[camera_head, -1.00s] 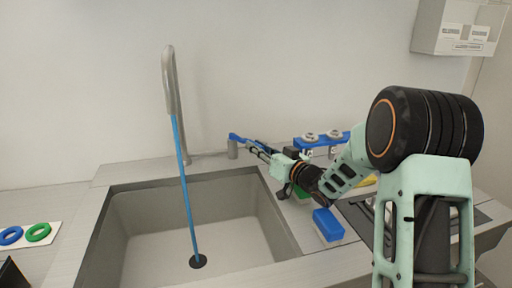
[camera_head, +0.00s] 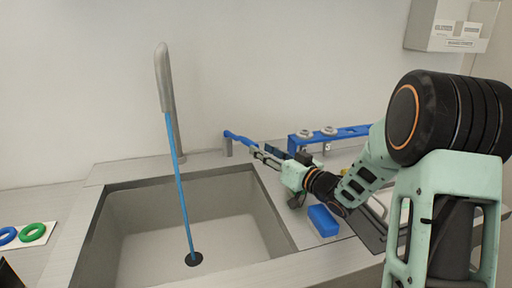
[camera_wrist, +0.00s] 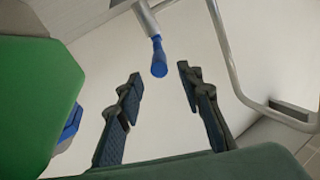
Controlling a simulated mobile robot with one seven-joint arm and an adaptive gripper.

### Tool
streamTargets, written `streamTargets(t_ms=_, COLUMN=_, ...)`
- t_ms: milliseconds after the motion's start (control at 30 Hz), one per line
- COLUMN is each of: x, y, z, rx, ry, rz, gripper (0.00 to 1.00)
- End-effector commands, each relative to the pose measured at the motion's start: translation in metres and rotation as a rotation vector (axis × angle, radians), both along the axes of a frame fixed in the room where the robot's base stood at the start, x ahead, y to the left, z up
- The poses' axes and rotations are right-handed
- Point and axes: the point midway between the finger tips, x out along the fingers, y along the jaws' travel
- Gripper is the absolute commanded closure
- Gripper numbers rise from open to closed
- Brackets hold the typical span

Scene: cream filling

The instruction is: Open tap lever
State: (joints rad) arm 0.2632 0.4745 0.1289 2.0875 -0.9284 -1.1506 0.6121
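The tap lever is a blue handle (camera_head: 238,137) on a short grey post (camera_head: 228,149) behind the sink's back right corner. The tall grey tap spout (camera_head: 164,78) stands to its left. A blue stream (camera_head: 181,190) runs from the spout to the drain. My gripper (camera_head: 257,153) is just right of the lever with its fingers pointing toward it. In the wrist view my gripper (camera_wrist: 160,74) is open, and the lever's blue tip (camera_wrist: 158,60) appears in the gap between the fingertips. I cannot tell whether they touch.
A blue rack (camera_head: 345,133) with round grey parts stands behind my arm. A blue block (camera_head: 322,220) lies right of the sink (camera_head: 108,235). A green ring (camera_head: 34,232) and a blue ring lie far left. A large green shape (camera_wrist: 35,95) fills the wrist view's left.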

Motion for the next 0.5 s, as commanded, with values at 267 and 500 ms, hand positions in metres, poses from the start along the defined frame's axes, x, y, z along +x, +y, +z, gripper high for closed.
streamTargets(t_ms=267, x=-0.0094, y=-0.0064, z=0.0002, rx=0.000, ry=0.000, rz=0.002, gripper=0.66)
streamTargets(t_ms=500, x=-0.0076, y=-0.0043, z=0.0016, rx=-0.007, ry=-0.003, rz=0.000, gripper=0.79)
